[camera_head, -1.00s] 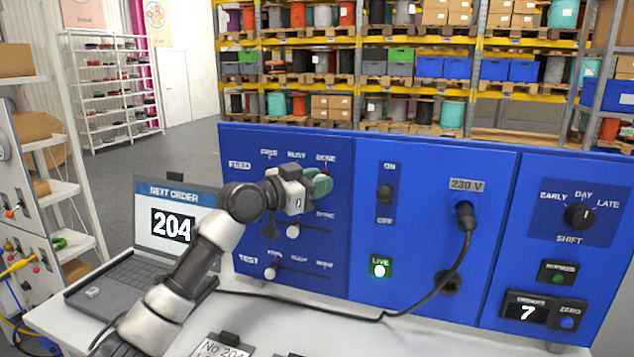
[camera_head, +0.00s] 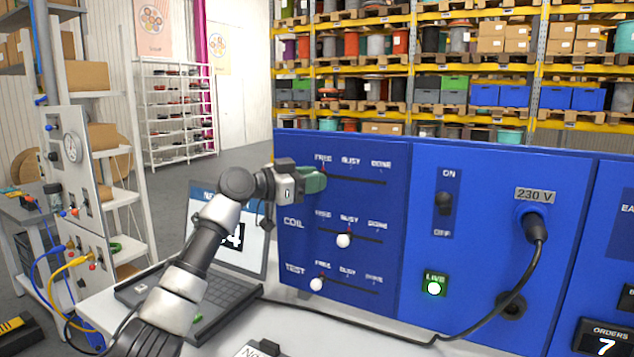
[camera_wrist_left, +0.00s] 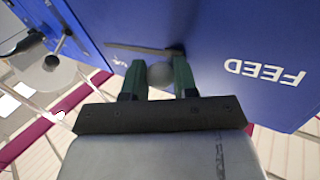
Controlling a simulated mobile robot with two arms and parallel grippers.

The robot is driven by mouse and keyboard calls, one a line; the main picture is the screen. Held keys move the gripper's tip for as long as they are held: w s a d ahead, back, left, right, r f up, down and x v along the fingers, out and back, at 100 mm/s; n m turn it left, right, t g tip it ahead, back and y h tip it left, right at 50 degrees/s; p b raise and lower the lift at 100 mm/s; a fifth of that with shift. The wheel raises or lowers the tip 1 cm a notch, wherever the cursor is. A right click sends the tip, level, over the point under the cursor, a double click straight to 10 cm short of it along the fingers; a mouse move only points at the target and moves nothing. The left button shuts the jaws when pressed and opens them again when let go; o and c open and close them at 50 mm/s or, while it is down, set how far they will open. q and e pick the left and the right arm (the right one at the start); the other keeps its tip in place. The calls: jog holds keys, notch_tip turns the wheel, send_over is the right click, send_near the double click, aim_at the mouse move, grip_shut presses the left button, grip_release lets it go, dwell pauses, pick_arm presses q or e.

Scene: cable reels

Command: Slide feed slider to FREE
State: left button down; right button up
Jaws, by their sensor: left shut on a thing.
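The feed slider is the top slider of the blue panel (camera_head: 400,260). Its slot (camera_head: 358,182) runs under FREE, BUSY and DONE. My left gripper (camera_head: 318,180) is at the slot's left end, below FREE, with its green fingers pointing at the panel. In the left wrist view the grey round feed knob (camera_wrist_left: 160,73) sits between the two fingertips (camera_wrist_left: 158,78), and the fingers are shut on it. The upside-down FEED label (camera_wrist_left: 265,72) is beside it. In the head view the gripper hides the knob. My right gripper is not in view.
Below are the COIL knob (camera_head: 343,241) under BUSY and the TEST knob (camera_head: 316,285) under FREE. An ON/OFF switch (camera_head: 444,203), a lit green LIVE lamp (camera_head: 434,288) and a plugged black cable (camera_head: 538,230) are to the right. A laptop (camera_head: 235,285) stands behind my left arm.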

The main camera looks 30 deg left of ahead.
pick_arm(q)
jog(key=c, duration=1.1)
grip_release()
jog(key=shift+a+r, duration=0.1)
jog(key=shift+a, duration=0.05)
jog(key=shift+c, duration=0.2)
jog(key=shift+a, duration=0.15)
jog(key=shift+s, duration=0.1)
jog(key=b+v, duration=0.5)
jog(key=v, duration=0.5)
jog(key=shift+s+a, duration=0.2)
jog(key=shift+s, duration=0.15)
